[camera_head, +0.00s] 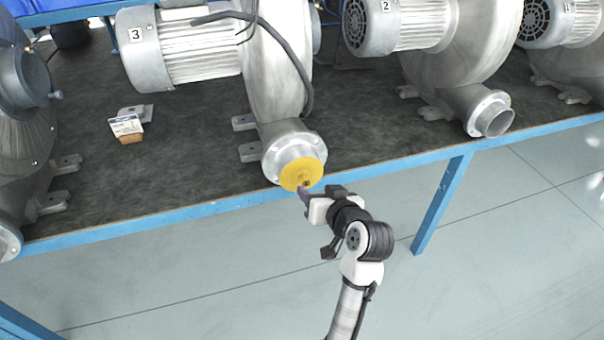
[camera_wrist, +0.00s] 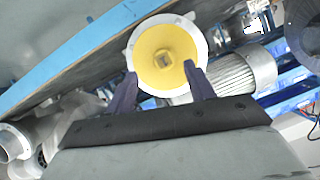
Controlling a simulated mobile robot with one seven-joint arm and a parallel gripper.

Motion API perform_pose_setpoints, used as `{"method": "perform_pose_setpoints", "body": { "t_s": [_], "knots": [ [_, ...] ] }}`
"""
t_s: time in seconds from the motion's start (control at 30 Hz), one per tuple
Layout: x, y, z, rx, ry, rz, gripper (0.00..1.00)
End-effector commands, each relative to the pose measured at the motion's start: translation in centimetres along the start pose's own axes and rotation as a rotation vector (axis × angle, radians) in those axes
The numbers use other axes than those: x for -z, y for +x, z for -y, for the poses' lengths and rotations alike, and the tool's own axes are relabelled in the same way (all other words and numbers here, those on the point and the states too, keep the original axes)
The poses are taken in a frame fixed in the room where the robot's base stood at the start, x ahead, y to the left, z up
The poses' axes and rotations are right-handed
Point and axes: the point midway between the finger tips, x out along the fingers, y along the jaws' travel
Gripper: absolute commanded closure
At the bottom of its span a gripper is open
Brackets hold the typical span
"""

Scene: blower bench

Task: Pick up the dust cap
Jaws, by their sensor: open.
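The yellow round dust cap (camera_head: 301,174) sits on the outlet flange of the blower marked 3 (camera_head: 290,147), at the bench's front edge. In the wrist view the dust cap (camera_wrist: 165,58) faces me, with a small square knob (camera_wrist: 163,58) at its centre. My gripper (camera_head: 304,192) is just in front of the cap, its fingers pointing at it. In the wrist view the two dark fingers (camera_wrist: 162,82) are spread apart, with the cap's lower part showing between them. I cannot tell whether the fingertips touch the cap.
The blower marked 2 (camera_head: 440,50) stands to the right with an uncovered outlet pipe (camera_head: 497,122). A small box (camera_head: 127,127) lies on the dark bench top left of blower 3. The blue bench edge (camera_head: 370,176) runs below the outlet. The floor in front is clear.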

Motion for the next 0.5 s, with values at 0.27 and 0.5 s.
{"method": "perform_pose_setpoints", "body": {
  "t_s": [0.27,0.5],
  "knots": [
    [0.6,3.7,0.6,0.002,0.001,0.002,0.46],
    [0.4,5.1,0.6,0.001,0.000,0.000,0.46]
  ]
}}
